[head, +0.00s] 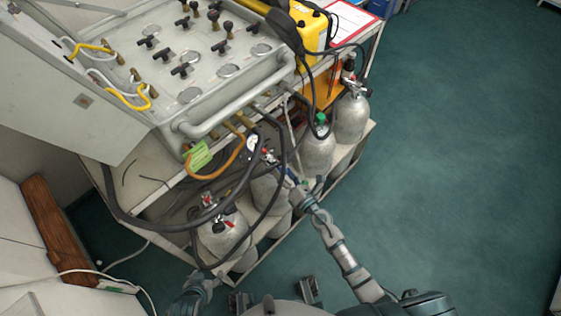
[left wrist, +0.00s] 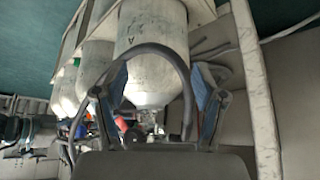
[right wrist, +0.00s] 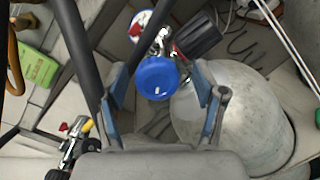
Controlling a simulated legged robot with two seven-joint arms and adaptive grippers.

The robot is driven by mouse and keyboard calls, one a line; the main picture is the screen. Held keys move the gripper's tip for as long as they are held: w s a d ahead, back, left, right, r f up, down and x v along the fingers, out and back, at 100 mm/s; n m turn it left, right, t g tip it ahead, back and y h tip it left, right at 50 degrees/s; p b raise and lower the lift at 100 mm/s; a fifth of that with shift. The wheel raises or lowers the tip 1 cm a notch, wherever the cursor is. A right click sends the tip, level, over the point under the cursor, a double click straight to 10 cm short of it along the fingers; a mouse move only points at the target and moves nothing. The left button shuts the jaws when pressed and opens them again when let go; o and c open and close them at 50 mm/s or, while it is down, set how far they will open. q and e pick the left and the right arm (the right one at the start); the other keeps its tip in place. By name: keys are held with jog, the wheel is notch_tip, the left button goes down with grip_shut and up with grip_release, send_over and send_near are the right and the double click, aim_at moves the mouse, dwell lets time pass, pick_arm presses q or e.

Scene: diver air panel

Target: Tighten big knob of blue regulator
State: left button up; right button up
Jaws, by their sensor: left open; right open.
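The blue regulator's big round knob (right wrist: 157,78) shows face-on in the right wrist view, with a metal body and a gauge behind it. My right gripper (right wrist: 160,76) is open, with one finger on each side of the knob and a visible gap on both sides. Its depth relative to the knob is hard to tell. In the head view my right gripper (head: 285,172) reaches in over the middle cylinders and hides most of the regulator. My left gripper (head: 207,274) is low at the front left; in the left wrist view it is open and empty (left wrist: 158,85), facing a cylinder (left wrist: 152,45).
Several grey cylinders (head: 317,152) stand on the rack under the air panel (head: 190,60). Dark hoses (head: 120,212) loop around the cylinder tops, and one crosses close to my left fingers. A black knob (right wrist: 198,37) is beside the blue one. The floor (head: 455,160) at right is clear.

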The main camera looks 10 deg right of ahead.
pick_arm(q)
jog(key=shift+w, duration=0.1)
pick_arm(e)
jog(key=shift+w, duration=0.1)
jog(key=shift+r, duration=0.1)
jog(key=shift+c, duration=0.3)
jog(key=shift+a, duration=0.1)
jog(key=c, duration=1.1)
pick_arm(q)
jog(key=s+a+g+y+p, duration=0.1)
jog(key=s+a+g+p, duration=0.15)
jog(key=s, duration=0.45)
pick_arm(e)
jog(key=shift+r+m, duration=0.15)
jog(key=shift+m, duration=0.95)
jog(key=m+p, duration=0.2)
jog(key=m, duration=0.1)
jog(key=shift+m+g, duration=0.3)
jog(key=shift+g, duration=0.1)
pick_arm(q)
notch_tip(320, 180, down, 10)
jog(key=w+g, duration=0.1)
jog(key=shift+d, duration=0.3)
pick_arm(e)
jog(key=shift+f+m, duration=0.3)
pick_arm(q)
jog(key=shift+w+r, duration=0.1)
